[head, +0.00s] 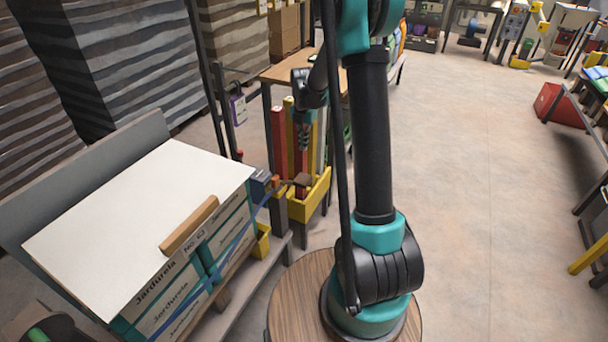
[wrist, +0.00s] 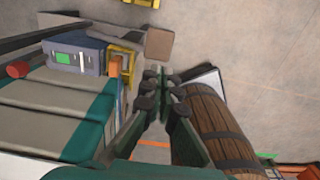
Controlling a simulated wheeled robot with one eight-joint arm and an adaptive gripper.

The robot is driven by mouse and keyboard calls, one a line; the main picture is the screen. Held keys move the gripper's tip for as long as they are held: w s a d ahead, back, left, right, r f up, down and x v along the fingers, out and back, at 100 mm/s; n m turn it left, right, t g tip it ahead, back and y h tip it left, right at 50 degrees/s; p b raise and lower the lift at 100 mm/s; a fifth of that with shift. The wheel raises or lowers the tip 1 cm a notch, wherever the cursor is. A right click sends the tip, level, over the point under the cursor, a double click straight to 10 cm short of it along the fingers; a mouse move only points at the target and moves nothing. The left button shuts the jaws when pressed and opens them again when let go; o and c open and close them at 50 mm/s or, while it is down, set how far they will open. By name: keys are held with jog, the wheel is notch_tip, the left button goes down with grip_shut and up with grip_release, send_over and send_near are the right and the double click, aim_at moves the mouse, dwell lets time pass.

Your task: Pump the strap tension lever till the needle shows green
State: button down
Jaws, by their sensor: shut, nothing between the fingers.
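The strap tensioner (head: 262,184) is a small blue-grey box at the right edge of the strapped stack. Its lever appears to end in a brown paddle (head: 302,179), which also shows in the wrist view (wrist: 159,44). In the wrist view the tensioner (wrist: 90,62) has a green patch and a white upright mark to its right; I cannot tell whether that mark is the needle.
The stack of labelled cartons (head: 180,285) has a white top board (head: 135,215) with a wooden bar (head: 189,224). A yellow bin (head: 312,200) with tall coloured pieces stands close behind the paddle. Open floor (head: 480,200) lies to the right.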

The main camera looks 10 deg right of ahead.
aim_at(303, 178)
jog(key=shift+f, duration=0.15)
notch_tip(303, 178, down, 14)
jog(key=shift+r, duration=0.1)
dwell(0.7)
